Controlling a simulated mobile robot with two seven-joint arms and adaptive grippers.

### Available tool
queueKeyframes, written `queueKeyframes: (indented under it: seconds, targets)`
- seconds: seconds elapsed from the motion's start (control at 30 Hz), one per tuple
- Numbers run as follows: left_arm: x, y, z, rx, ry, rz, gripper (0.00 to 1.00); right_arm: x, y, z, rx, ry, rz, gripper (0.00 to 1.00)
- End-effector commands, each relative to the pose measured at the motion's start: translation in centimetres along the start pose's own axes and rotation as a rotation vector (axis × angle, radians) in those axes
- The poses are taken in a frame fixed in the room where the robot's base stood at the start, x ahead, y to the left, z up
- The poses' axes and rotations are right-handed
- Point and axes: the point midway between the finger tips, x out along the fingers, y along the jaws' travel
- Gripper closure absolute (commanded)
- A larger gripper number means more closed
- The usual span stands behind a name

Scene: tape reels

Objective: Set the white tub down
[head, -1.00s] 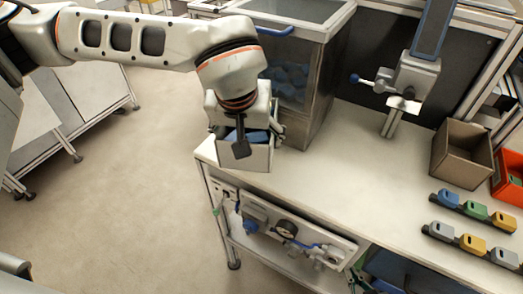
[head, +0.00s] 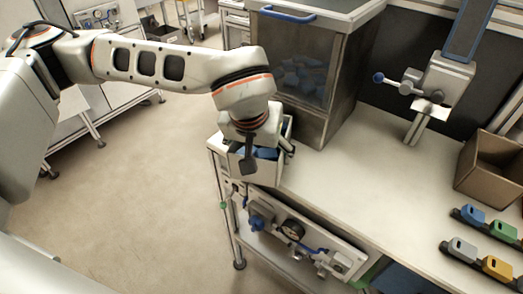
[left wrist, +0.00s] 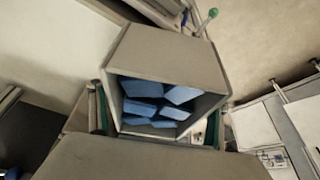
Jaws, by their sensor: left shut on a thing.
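The white tub (head: 265,173) is at the left end of the workbench (head: 340,190) in the head view, below my left gripper (head: 266,155). Several blue pieces (head: 265,153) lie in it. My left gripper is shut on the tub, with a dark finger in front of its near wall. I cannot tell whether the tub's base touches the bench top. In the left wrist view the tub (left wrist: 170,55) looks pale grey, with its mouth towards the camera and the blue pieces (left wrist: 155,100) inside. My right gripper is not seen.
A clear-sided bin (head: 305,85) with a blue handle stands just behind the tub. A post-mounted device (head: 430,90), a brown box (head: 490,165) and coloured blocks (head: 485,240) are to the right. The bench's middle is free. Its left edge is close to the tub.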

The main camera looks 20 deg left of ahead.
Motion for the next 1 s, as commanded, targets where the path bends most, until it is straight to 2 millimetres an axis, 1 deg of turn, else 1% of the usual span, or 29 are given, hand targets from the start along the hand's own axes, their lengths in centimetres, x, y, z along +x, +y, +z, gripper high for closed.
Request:
queueKeyframes:
  seconds: [0.07,0.1,0.13,0.47,0.57,0.67,0.77,1.0]
  targets:
    - [0.2,0.0,0.1,0.001,0.001,0.001,0.6,0.1,-0.2,0.3,0.002,-0.003,-0.001,1.0]
    - [0.2,0.0,0.1,0.001,0.0,0.0,0.14,0.1,-0.1,0.3,0.002,-0.003,-0.001,1.0]
    - [0.2,0.0,0.1,0.001,0.0,0.0,0.06,0.1,-0.2,0.3,0.002,-0.004,-0.001,1.0]
    - [0.1,0.0,0.1,0.0,0.0,0.0,0.06,0.0,-0.2,0.5,0.002,-0.007,-0.002,1.0]
    - [-0.3,0.0,-0.1,0.0,0.001,0.0,0.06,0.0,-0.2,0.4,0.002,-0.008,-0.002,1.0]
    - [-1.4,0.0,-0.1,0.001,0.004,0.001,0.06,0.0,-0.2,0.4,0.003,-0.008,-0.002,1.0]
    - [-3.2,0.0,-0.2,0.001,0.006,0.0,0.06,-0.1,-0.2,0.4,0.003,-0.008,-0.003,1.0]
    - [-8.2,0.0,-0.2,0.001,0.006,0.001,0.06,-0.1,-0.2,0.4,0.005,-0.009,-0.003,1.0]
